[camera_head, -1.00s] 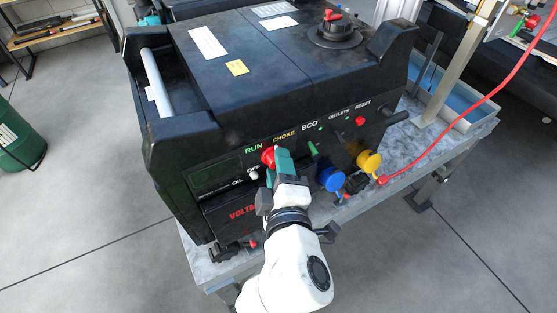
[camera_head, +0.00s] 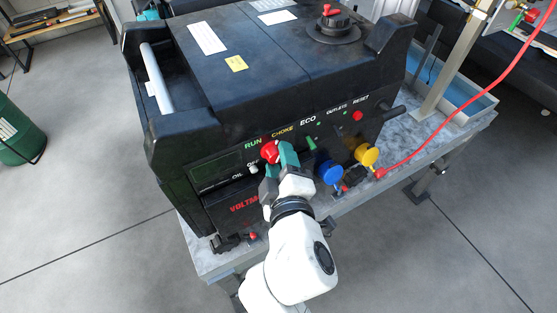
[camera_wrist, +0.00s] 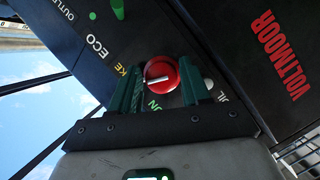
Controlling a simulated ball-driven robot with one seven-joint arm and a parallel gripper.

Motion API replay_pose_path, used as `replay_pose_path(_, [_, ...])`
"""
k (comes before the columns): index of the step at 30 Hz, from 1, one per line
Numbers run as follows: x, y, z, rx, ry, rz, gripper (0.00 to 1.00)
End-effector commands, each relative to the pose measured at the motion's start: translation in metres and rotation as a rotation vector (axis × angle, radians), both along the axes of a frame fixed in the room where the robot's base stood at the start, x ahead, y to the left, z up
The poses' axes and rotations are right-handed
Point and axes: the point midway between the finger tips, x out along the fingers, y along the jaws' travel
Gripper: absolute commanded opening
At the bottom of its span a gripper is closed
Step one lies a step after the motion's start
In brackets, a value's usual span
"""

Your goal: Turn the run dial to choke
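The red run dial (camera_head: 270,152) is on the front panel of the black generator (camera_head: 262,80). The fingers are spread, and I see no clear contact. In the wrist view my fingers partly cover the labels around the dial.
Blue (camera_head: 329,172) and yellow (camera_head: 367,154) outlet caps sit to the right of my gripper, low on the panel. A red cable (camera_head: 435,140) runs off to the right. The generator stands on a grey bench (camera_head: 207,262). Floor is clear in front.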

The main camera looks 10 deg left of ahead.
Motion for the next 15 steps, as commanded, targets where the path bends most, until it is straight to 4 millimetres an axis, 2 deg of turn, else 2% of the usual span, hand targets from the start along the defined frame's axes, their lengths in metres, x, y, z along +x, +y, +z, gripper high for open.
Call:
replay_pose_path(1, [-0.0003,0.0006,0.0002,0.001,-0.001,0.002,0.52])
replay_pose_path(5, [-0.0006,0.0015,0.0007,0.0,-0.002,0.004,0.64])
replay_pose_path(15, [-0.0073,0.0011,0.0015,0.001,-0.003,0.006,0.64])
